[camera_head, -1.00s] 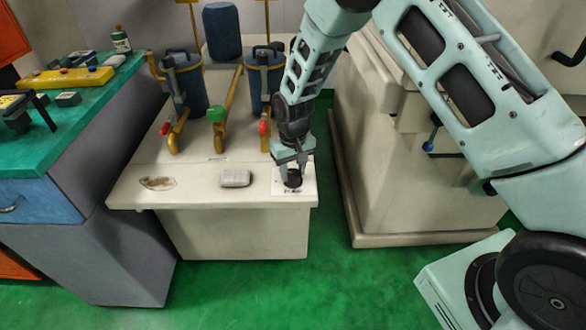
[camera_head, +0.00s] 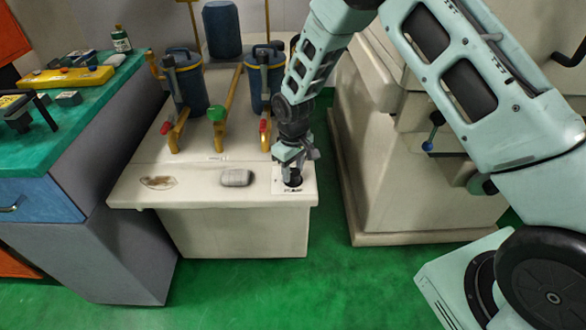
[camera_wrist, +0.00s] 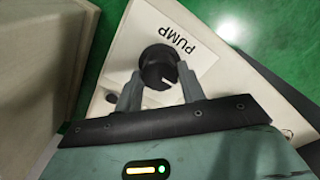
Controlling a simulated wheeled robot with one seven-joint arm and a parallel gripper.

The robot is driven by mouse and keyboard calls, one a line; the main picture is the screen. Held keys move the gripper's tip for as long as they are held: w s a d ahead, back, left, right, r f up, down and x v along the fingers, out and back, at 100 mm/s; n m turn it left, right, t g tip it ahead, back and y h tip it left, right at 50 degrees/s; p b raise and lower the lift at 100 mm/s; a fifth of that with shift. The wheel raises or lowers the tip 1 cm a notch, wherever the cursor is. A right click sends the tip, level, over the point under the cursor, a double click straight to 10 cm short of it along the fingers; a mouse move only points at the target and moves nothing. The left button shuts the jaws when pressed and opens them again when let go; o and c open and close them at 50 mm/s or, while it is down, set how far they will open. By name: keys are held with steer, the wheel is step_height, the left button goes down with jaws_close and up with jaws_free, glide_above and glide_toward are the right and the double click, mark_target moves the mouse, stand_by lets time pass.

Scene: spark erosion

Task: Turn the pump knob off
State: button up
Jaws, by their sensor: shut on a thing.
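The pump knob (camera_wrist: 158,68) is round and black with a white pointer mark. It sits on a white label plate reading PUMP (camera_wrist: 185,42), which also shows at the front right of the white cabinet top in the head view (camera_head: 308,184). My gripper (camera_wrist: 158,82) is at the knob, one finger on either side, shut on it. In the head view the gripper (camera_head: 293,174) points down over the knob and the knob shows dark between the fingers. In the wrist view the pointer mark faces down toward the gripper's base.
A green-topped bench (camera_head: 95,105) is left; a large machine (camera_head: 400,190) is right.

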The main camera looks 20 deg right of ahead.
mark_target(293, 172)
steer(key=o, duration=1)
steer(key=shift+c, duration=0.2)
step_height(293, 172, up, 18)
steer(key=shift+f, duration=0.25)
steer(key=s+a+r+n+p, duration=0.1)
steer(key=s+a+r, duration=0.3)
steer(key=s, duration=0.3)
steer(key=s+a+r+p, duration=0.1)
steer(key=s+a+r, duration=0.2)
steer(key=s, duration=0.4)
steer(key=s+r+n+p, duration=0.1)
steer(key=s+r, duration=0.2)
steer(key=s, duration=1.6)
steer(key=shift+s+d+y, duration=0.15)
steer(key=shift+d+y, duration=0.15)
steer(key=shift+d, duration=0.15)
